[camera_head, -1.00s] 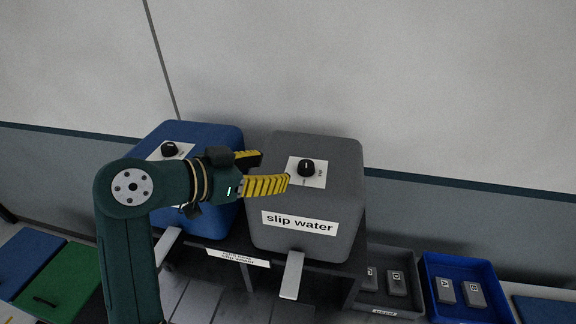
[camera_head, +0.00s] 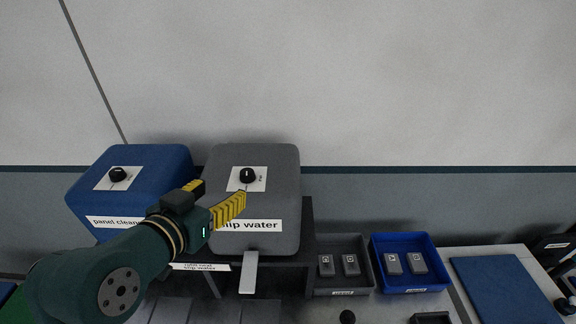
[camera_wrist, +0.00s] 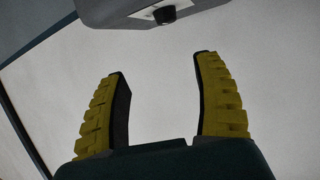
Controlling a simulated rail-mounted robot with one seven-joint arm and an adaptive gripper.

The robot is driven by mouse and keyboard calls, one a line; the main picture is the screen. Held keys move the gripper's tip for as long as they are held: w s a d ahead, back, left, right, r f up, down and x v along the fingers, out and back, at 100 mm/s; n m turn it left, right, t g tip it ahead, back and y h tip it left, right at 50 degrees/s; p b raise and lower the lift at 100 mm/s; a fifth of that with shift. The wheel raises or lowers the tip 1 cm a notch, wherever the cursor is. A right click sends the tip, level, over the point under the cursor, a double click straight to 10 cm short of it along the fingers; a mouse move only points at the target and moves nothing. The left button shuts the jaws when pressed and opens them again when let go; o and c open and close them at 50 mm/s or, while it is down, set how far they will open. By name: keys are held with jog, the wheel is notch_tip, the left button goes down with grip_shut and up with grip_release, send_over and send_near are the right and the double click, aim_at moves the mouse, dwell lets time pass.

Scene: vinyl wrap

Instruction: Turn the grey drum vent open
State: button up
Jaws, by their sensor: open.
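The grey drum (camera_head: 275,185), labelled "slip water", stands on a dark stand. Its vent is a black knob (camera_head: 247,175) on a white plate on top, with a white mark on the knob. My gripper (camera_head: 213,198) has yellow ribbed fingers and is in front and to the left of the knob, apart from it. One finger overlaps the left of the drum's label in the head view. In the wrist view, the open, empty fingers (camera_wrist: 160,70) point toward the knob (camera_wrist: 164,15) at the top edge, with a gap between.
A blue drum (camera_head: 160,165) with a similar knob (camera_head: 117,174) stands left of the grey one. A white lever (camera_head: 249,273) projects below the grey drum. A dark tray (camera_head: 315,275) and a blue tray (camera_head: 409,241) hold grey blocks to the right.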

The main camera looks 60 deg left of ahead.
aim_at(246, 173)
jog(key=p+x, duration=0.1)
jog(key=x, duration=0.4)
jog(key=s+p+x, duration=0.1)
jog(key=x, duration=0.4)
jog(key=a+f+p+x, duration=0.1)
jog(key=p+x, duration=0.1)
jog(key=x, duration=0.4)
jog(key=shift+s+f, duration=0.1)
jog(key=shift+f, duration=0.05)
jog(key=c, duration=1.2)
jog(key=shift+f, duration=0.1)
